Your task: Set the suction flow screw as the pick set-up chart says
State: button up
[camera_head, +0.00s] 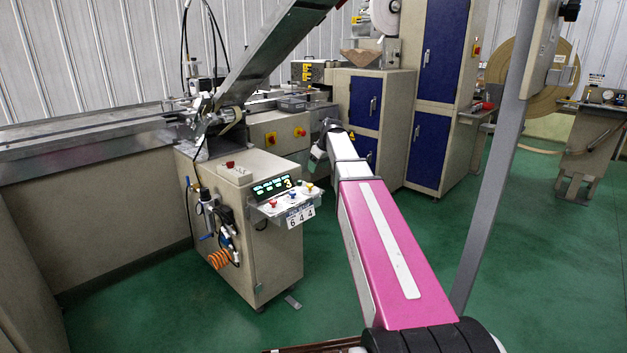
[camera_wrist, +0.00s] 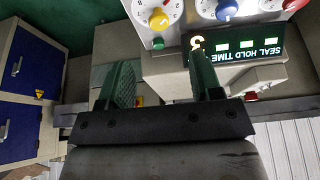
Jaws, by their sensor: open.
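My gripper (camera_wrist: 162,80) is open and empty, with two green fingers in the wrist view. Its fingers lie in front of a control panel seen upside down, with a yellow knob (camera_wrist: 158,20), a blue knob (camera_wrist: 227,10) and a lit display (camera_wrist: 248,48) reading SEAL HOLD TIME. The same display (camera_head: 273,187) shows in the head view on a beige cabinet, above a white card (camera_head: 300,216) with the digits 6 4 4. Air fittings (camera_head: 208,212) sit on the cabinet's left side. I cannot pick out the suction flow screw or a pick set-up chart for certain.
A long conveyor bench (camera_head: 90,140) runs left of the cabinet. A steel chute (camera_head: 272,50) slopes over it. An orange coiled hose (camera_head: 218,259) hangs low on the cabinet. Blue-doored cabinets (camera_head: 430,150) stand behind my arm. Green floor is free in front.

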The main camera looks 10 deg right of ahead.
aim_at(310, 184)
jog(key=x, duration=1)
jog(key=shift+w+a+f, duration=0.1)
jog(key=shift+w, duration=0.25)
jog(key=c, duration=0.9)
